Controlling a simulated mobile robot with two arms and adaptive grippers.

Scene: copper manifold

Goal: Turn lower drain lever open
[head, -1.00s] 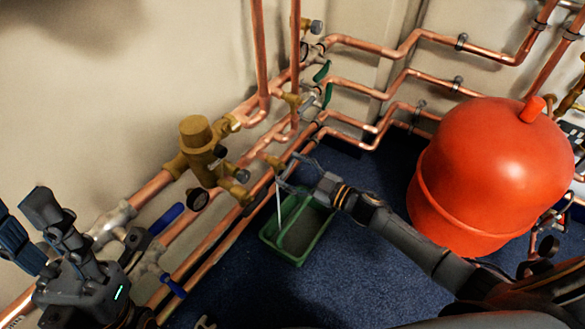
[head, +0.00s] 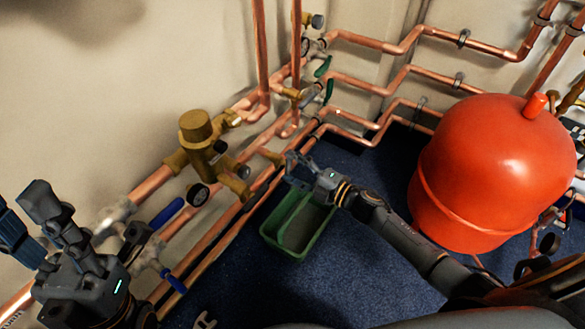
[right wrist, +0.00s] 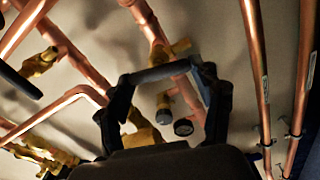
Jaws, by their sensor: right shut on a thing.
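My right gripper (head: 291,172) is low beside the pipes, at the end of a brass fitting (head: 269,157) and above the green tray (head: 284,249). In the right wrist view its two fingers (right wrist: 163,75) close on the ends of a short grey bar (right wrist: 160,73), which I take to be the lower drain lever. In the head view the fingers mostly hide this lever, and its angle cannot be told. My left gripper (head: 75,240) is at the lower left near the pipes; its fingertips do not show clearly enough to tell their opening.
Copper pipes run along the wall. Above my right gripper are green levers (head: 329,90); to its left are a brass valve (head: 197,145), a gauge (head: 198,195) and blue levers (head: 167,214). A large red tank (head: 490,170) stands right.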

